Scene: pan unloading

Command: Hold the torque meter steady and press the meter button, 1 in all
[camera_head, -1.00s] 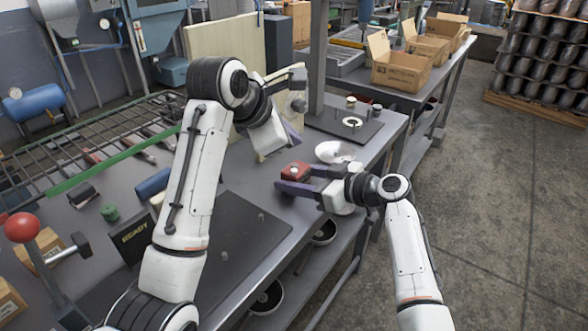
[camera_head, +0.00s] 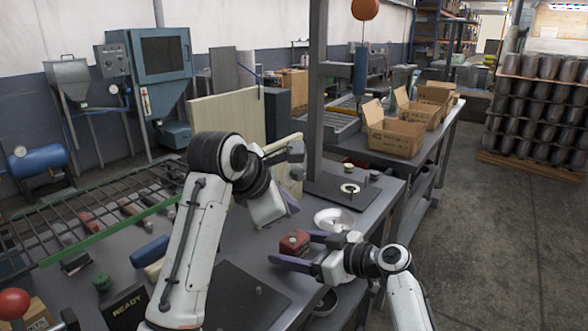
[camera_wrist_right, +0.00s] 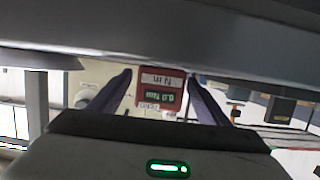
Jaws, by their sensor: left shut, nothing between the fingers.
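The torque meter is a small red box (camera_head: 294,243) on the bench, with a light round spot on top. My left gripper (camera_head: 291,204) is shut and empty, above the bench and the meter. I cannot make out the button clearly.
A white round dish (camera_head: 334,219) lies just behind the meter. A dark plate with a pale ring (camera_head: 350,188) is farther back. A dark mat (camera_head: 240,298) lies in front, and a green-edged rack (camera_head: 100,225) stands at left. Open cardboard boxes (camera_head: 395,138) stand on the far bench.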

